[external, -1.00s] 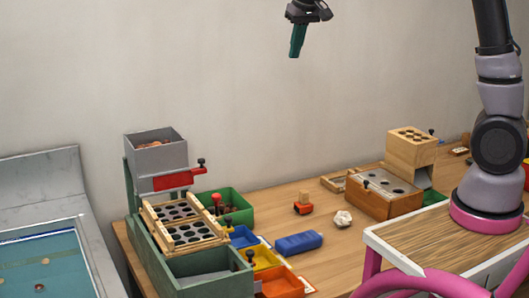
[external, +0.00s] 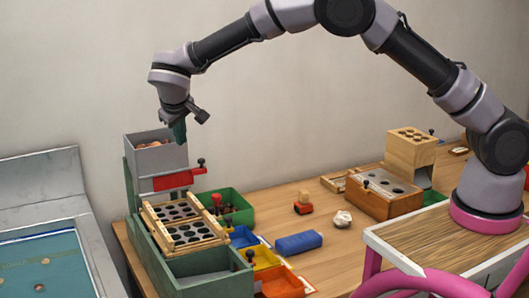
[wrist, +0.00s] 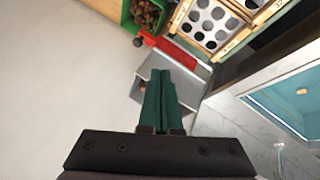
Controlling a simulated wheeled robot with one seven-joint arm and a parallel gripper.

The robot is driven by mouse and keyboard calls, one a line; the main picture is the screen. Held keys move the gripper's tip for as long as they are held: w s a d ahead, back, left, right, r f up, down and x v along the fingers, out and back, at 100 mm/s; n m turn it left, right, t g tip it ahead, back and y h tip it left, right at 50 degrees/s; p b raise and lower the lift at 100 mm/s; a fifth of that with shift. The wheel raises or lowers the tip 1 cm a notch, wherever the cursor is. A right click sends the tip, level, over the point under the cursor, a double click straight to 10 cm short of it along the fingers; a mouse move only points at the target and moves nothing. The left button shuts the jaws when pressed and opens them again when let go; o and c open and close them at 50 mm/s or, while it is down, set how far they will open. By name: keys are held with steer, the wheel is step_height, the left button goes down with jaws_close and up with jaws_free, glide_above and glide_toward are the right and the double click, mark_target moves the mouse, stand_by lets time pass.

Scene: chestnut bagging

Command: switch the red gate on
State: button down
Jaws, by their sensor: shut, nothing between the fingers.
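The red gate (external: 174,181) is a flat red plate with a black knob (external: 201,162) at its right end. It sits under the grey hopper (external: 160,160), which holds chestnuts. In the wrist view the red gate (wrist: 176,50) shows beyond the grey hopper (wrist: 152,62), with the dark knob at its left end. My gripper (external: 180,132) has green fingers and is above the right rear part of the hopper, apart from the gate. In the wrist view my gripper (wrist: 168,78) is shut and empty, its fingers covering part of the hopper.
A wooden tray with round holes (external: 185,225) stands below the gate. A green bin (external: 240,207) is to its right, and blue, yellow and orange bins stand in front. A grey sink (external: 45,190) is at the left.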

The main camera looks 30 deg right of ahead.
glide_toward(196, 168)
step_height(196, 168, down, 2)
steer(key=a, duration=0.2)
steer(key=shift+w+d+f, duration=0.35)
steer(key=shift+w+d, duration=0.25)
steer(key=shift+d, duration=0.2)
steer(key=shift+w+d+f, duration=0.4)
steer(key=shift+w+d, duration=0.25)
steer(key=shift+d, duration=0.1)
steer(key=d, duration=0.5)
steer(key=shift+d, duration=0.4)
